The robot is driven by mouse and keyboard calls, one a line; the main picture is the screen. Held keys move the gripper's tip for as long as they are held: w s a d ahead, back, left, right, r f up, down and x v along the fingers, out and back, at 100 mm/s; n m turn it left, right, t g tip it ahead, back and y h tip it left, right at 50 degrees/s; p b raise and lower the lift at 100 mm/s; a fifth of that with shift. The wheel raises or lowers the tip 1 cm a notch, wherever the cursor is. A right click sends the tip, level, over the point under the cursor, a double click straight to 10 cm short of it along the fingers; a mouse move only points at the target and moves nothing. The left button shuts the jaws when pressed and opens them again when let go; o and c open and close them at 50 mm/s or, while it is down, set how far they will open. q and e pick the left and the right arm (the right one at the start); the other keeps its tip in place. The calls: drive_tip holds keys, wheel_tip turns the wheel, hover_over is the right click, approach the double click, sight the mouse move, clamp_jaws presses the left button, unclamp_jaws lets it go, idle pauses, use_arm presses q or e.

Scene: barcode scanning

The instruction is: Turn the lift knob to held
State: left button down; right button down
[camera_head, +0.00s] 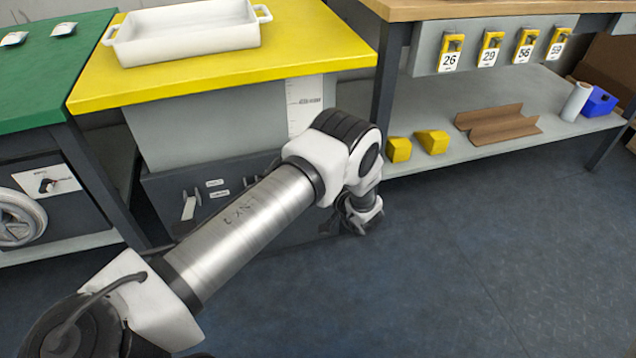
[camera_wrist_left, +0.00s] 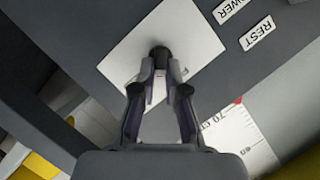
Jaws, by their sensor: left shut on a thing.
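The lift knob (camera_wrist_left: 159,53) is a small dark round knob on a white plate (camera_wrist_left: 190,35) on the dark front panel. In the left wrist view my left gripper (camera_wrist_left: 160,72) has its fingertips together on the knob. The fingers cover part of the plate and its lettering, so which setting the knob points to cannot be told. A label ending in "WER" (camera_wrist_left: 228,10) and a "REST" label (camera_wrist_left: 257,33) sit beside the plate. My right gripper is out of view.
The cabinet has a yellow top (camera_head: 300,45) with a white tray (camera_head: 185,40) on it. A height scale (camera_wrist_left: 236,140) with a red marker is near the gripper. A green table (camera_head: 40,90) stands left, a shelf bench (camera_head: 560,125) right. Floor in front is clear.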

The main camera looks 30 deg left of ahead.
use_arm(q)
drive_tip(key=m+y+b, duration=0.1)
drive_tip(key=m, duration=0.1)
drive_tip(key=m+y+b, duration=0.1)
drive_tip(key=m+b, duration=0.1)
drive_tip(key=m, duration=0.1)
drive_tip(key=f+m+y+b, duration=0.1)
drive_tip(key=m+b, duration=0.1)
drive_tip(key=shift+w+g+y, duration=0.3)
drive_tip(key=shift+w+y, duration=0.1)
drive_tip(key=shift+r+m, duration=0.1)
drive_tip(key=shift+m, duration=0.2)
drive_tip(key=c, duration=1.3)
unclamp_jaws()
drive_tip(key=shift+o, duration=0.5)
drive_tip(key=shift+a+b, duration=0.2)
drive_tip(key=shift+b, duration=0.1)
drive_tip(key=shift+f, duration=0.2)
drive_tip(key=shift+s+d+f, duration=0.1)
drive_tip(key=shift+s+d, duration=0.05)
drive_tip(key=shift+d, duration=0.05)
